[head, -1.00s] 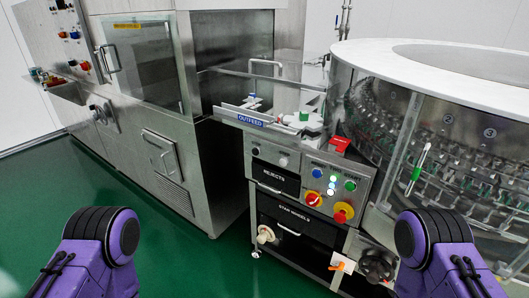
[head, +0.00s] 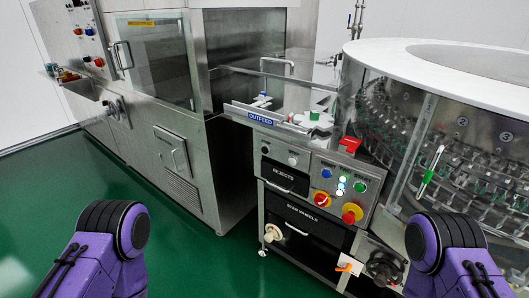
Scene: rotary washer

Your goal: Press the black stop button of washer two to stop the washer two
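The round washer (head: 455,150) with a white rim and clear windows stands at the right; small round labels 2 and 3 show on its windows. A steel control panel (head: 325,205) at its left front carries a blue button (head: 326,173), a green button (head: 360,187), lit white buttons (head: 341,187), a red-and-yellow rotary switch (head: 322,200) and a red knob on yellow (head: 351,213). I cannot make out a black stop button or a "washer two" label. My two purple arm parts show at the lower left and lower right. Neither gripper is in view.
A steel cabinet machine (head: 180,130) with a glass door stands at the left, with another button panel (head: 85,35). The outfeed table (head: 285,95) lies between the machines. Drawers (head: 285,178) and a black handwheel (head: 384,268) sit low. The green floor (head: 200,250) in front is clear.

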